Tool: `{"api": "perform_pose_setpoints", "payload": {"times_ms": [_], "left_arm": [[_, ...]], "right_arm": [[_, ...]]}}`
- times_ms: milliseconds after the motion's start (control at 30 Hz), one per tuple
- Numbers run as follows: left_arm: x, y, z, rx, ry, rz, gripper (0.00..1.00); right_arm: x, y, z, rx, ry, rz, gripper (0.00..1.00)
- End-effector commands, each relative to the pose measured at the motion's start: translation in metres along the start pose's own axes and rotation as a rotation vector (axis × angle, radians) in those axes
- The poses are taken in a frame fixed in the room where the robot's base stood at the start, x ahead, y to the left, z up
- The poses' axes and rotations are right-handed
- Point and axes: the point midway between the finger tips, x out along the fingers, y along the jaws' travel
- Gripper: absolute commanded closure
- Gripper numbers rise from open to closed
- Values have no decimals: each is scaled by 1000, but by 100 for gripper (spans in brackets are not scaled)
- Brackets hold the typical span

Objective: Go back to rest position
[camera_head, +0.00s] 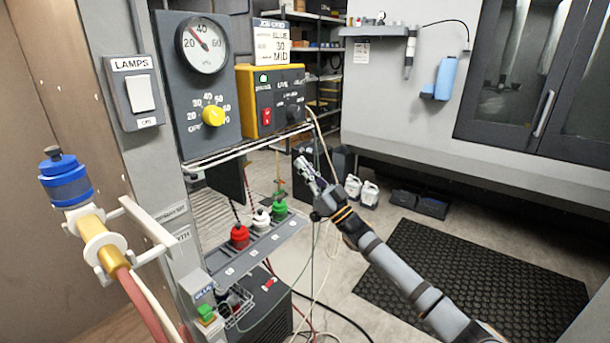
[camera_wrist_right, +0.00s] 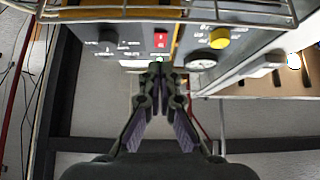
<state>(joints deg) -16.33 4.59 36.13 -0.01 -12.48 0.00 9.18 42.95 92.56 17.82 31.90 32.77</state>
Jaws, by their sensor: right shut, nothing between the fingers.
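My right arm comes in from the lower right in the head view. Its gripper (camera_head: 305,168) is in the air in front of the control panels, to the right of the yellow control box and below its level. In the right wrist view the two fingers (camera_wrist_right: 158,72) come together at the tips with nothing between them. My left gripper is in neither view.
The yellow box (camera_head: 262,110) has a red switch (camera_head: 267,117); a grey panel with a yellow knob (camera_head: 213,116) is beside it. A shelf below holds red (camera_head: 239,236), white and green connectors. A blue-capped hose fitting (camera_head: 67,180) hangs left. The black mat (camera_head: 480,265) is clear.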

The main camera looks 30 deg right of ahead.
Motion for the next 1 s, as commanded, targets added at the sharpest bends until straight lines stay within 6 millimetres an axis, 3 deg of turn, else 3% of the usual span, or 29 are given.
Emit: {"api": "perform_pose_setpoints", "payload": {"times_ms": [100, 333, 567, 667, 767, 833, 1000], "left_arm": [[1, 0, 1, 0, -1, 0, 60], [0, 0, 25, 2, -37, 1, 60], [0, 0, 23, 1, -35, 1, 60], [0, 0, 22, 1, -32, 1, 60], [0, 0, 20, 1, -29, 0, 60], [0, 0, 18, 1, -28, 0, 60], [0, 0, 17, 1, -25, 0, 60]], "right_arm": [[-3, 0, 0, 0, 0, 0, 100], [-3, 0, 0, 0, 1, 0, 100], [-3, 0, 0, 0, 0, 0, 100], [-9, 5, 11, -3, -22, 20, 100], [-33, 22, 51, -16, -110, 91, 100], [-65, 37, 94, -31, -213, 166, 100], [-172, 58, 203, -67, -513, 332, 100]]}}
